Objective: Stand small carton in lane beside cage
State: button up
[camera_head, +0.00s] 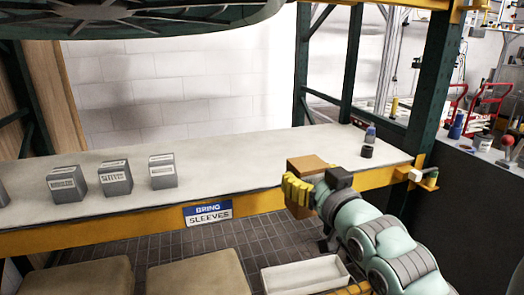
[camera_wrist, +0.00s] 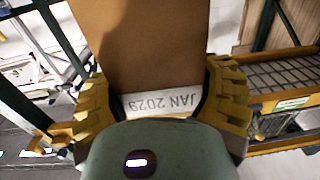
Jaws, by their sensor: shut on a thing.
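My gripper (camera_head: 298,190) is shut on a small brown carton (camera_head: 307,164), which shows above and behind the yellow fingers at the front edge of the shelf's right part. I cannot tell whether the carton touches the shelf. In the wrist view, the carton (camera_wrist: 150,45) sits between both yellow fingers of my gripper (camera_wrist: 162,95). A white label reading "JAN 2029" shows upside down on its face. The carton's far end is out of view there. I cannot make out a cage or a marked lane for certain in either view.
A pale shelf (camera_head: 235,165) with a yellow front beam bears several grey labelled boxes (camera_head: 115,178) on its left. A small bottle (camera_head: 370,134) and a dark cup (camera_head: 367,152) stand at its right end. A green post (camera_head: 428,80) rises there. The shelf's middle is clear.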

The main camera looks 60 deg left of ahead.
notch_tip(320, 180, up, 18)
jog(key=p, duration=1.6)
jog(key=w+d+r+m+t+h+p, duration=0.6)
jog(key=w+d+r+m+t+p, duration=0.3)
jog(key=w+d+r+p, duration=0.85)
jog(key=d+r+m+t+h+p, duration=0.2)
jog(key=d+h+p, duration=0.3)
jog(key=d+p, duration=0.4)
jog(key=s+d+r+m+t+h+p, duration=0.1)
jog(key=d+r+m+t+h+p, duration=0.1)
jog(key=d+h+p, duration=0.4)
jog(key=d+r+m+p, duration=0.1)
jog(key=d+m+p, duration=0.1)
jog(key=d+p, duration=0.1)
jog(key=shift+s+d+t+p, duration=0.15)
jog(key=shift+d+t+p, duration=0.15)
jog(key=shift+p, duration=0.6)
